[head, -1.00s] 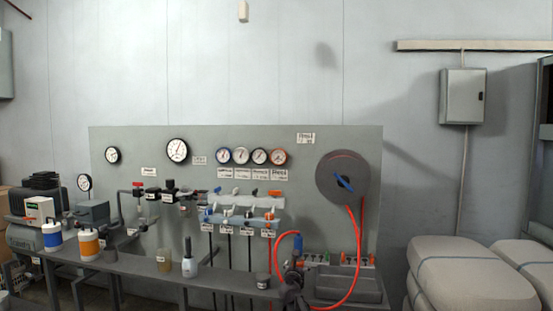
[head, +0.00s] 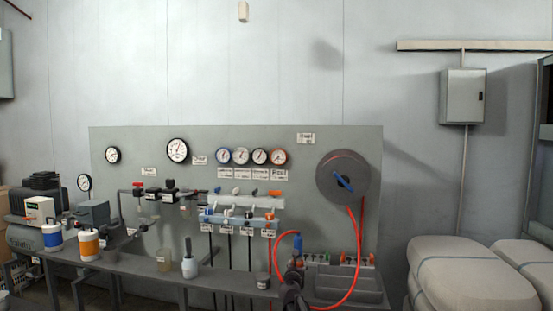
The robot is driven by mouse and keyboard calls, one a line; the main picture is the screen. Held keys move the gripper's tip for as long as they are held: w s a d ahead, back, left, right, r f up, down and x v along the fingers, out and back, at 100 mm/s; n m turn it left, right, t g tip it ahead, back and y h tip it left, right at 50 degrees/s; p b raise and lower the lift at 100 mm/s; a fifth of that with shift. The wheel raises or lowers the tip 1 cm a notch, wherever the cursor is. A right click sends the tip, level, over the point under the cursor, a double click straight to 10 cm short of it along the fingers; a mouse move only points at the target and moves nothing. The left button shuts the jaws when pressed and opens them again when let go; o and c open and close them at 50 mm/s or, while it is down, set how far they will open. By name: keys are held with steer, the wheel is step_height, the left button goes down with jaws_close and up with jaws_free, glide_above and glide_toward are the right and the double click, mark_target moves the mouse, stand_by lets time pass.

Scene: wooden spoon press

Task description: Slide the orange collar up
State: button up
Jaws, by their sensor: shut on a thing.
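The orange collar (head: 270,217) looks like the small orange piece at the right end of the lower valve row on the grey panel. It is too small to tell its exact position. My gripper (head: 292,273) seems to be the dark shape at the bottom middle, right of and below the valve row. It appears shut on a blue-topped hose fitting (head: 298,243), where the red hose (head: 277,252) curves in. The fingers are too dark and small to make out. The gripper is apart from the collar in the picture.
The hose reel (head: 327,181) hangs right of the gauges. An orange lever (head: 275,193) sits above the collar. A grey tray (head: 345,290) lies right of my gripper. A dark cup (head: 263,281) and a white bottle (head: 190,262) stand on the bench.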

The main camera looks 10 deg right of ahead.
steer(key=shift+r+p, duration=0.8)
stand_by(1.1)
steer(key=o, duration=0.8)
steer(key=v, duration=0.9)
stand_by(1.1)
